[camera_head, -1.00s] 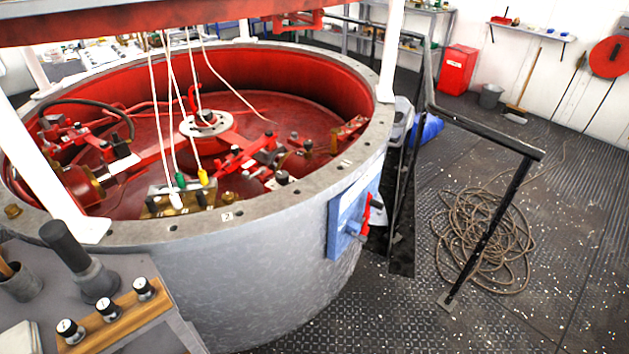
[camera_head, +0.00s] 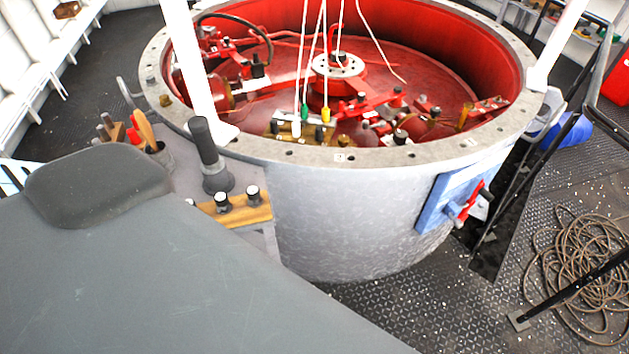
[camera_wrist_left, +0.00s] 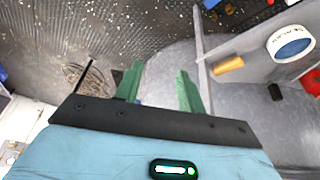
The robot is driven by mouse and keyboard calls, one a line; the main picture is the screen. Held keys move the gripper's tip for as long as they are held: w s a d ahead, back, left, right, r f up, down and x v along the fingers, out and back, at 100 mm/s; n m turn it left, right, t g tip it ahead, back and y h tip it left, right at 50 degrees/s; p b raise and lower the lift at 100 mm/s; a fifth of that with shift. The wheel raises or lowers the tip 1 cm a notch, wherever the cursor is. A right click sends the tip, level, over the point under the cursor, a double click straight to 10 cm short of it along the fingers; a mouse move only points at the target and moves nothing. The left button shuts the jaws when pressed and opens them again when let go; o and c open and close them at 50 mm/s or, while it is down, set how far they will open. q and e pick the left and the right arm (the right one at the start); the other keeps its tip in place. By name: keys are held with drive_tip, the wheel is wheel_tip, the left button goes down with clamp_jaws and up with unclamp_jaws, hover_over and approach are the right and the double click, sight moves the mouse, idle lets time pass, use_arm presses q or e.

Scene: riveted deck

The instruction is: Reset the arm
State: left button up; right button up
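My left gripper (camera_wrist_left: 157,80) shows in the left wrist view. Its two green fingers stand apart with nothing between them, so it is open and empty. Grey metal and dark floor lie beyond the fingertips. In the head view neither gripper is visible. A large dark grey part of my own arm fills the lower left there, close to the camera. My right gripper is in no view.
A round grey tank (camera_head: 330,220) with a red interior stands ahead. A small console with black knobs (camera_head: 222,202) and a thick dark handle (camera_head: 205,140) is beside it. Coiled rope (camera_head: 590,270) lies on the floor at right. The left wrist view shows a labelled can (camera_wrist_left: 290,45).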

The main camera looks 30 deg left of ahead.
use_arm(q)
drive_tip(key=w+f+t, duration=0.1)
drive_tip(key=t, duration=0.1)
drive_tip(key=w+d+f+t+h, duration=0.1)
drive_tip(key=w+t, duration=0.1)
drive_tip(key=shift+d+f+t+p, duration=0.2)
drive_tip(key=shift+t+p, duration=0.1)
drive_tip(key=shift+p, duration=0.1)
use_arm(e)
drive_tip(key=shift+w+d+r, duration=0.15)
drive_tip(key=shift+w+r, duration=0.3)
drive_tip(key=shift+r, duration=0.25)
use_arm(q)
drive_tip(key=shift+r, duration=0.1)
